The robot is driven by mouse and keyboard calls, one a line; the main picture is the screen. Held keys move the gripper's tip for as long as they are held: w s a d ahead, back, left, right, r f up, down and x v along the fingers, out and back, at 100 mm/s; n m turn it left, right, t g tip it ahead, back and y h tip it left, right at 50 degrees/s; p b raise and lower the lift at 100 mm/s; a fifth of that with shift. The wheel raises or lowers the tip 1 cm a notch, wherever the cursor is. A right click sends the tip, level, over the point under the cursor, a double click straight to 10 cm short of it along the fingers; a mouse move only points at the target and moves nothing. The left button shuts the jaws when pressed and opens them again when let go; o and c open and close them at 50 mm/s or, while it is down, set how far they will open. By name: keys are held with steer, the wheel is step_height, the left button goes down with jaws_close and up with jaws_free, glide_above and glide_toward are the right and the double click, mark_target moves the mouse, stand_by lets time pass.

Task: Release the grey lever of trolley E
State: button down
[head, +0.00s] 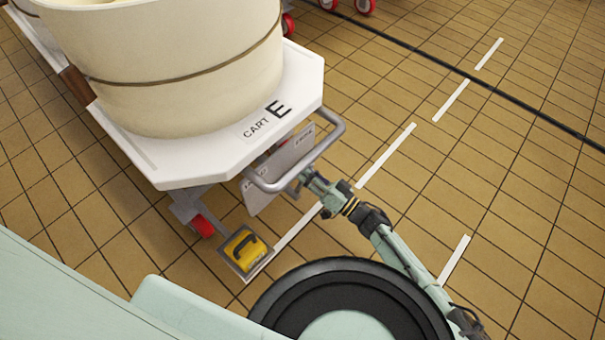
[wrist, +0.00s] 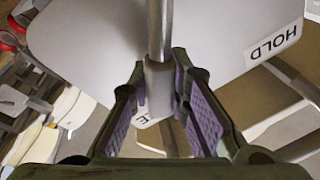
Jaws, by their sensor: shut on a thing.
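Trolley E (head: 296,78) is a white platform lettered "CART E", carrying a large cream vat (head: 185,85). A grey tube handle (head: 325,150) sticks out from its near end, with a grey plate (head: 285,165) beside it. The grey lever (wrist: 160,30) runs down from the top in the wrist view, in front of the plate, and ends in a thicker grip. My gripper (wrist: 160,82) is shut on the lever's thick end, one purple-padded finger on each side. In the head view my gripper (head: 309,181) is at the handle; the lever is mostly hidden there.
The plate carries a "HOLD" label (wrist: 272,45). A yellow block in a metal frame (head: 245,250) sits low by the trolley's near corner, close to a red caster (head: 203,225). Tiled floor (head: 480,160) with white dashes lies open to the right, crossed by a dark line.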

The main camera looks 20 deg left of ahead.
steer(key=shift+w+d+f+m, duration=0.15)
steer(key=shift+w+f+m, duration=0.1)
steer(key=shift+m, duration=0.25)
steer(key=c, duration=1.5)
jaws_free()
steer(key=shift+r, duration=0.1)
steer(key=v, duration=1.2)
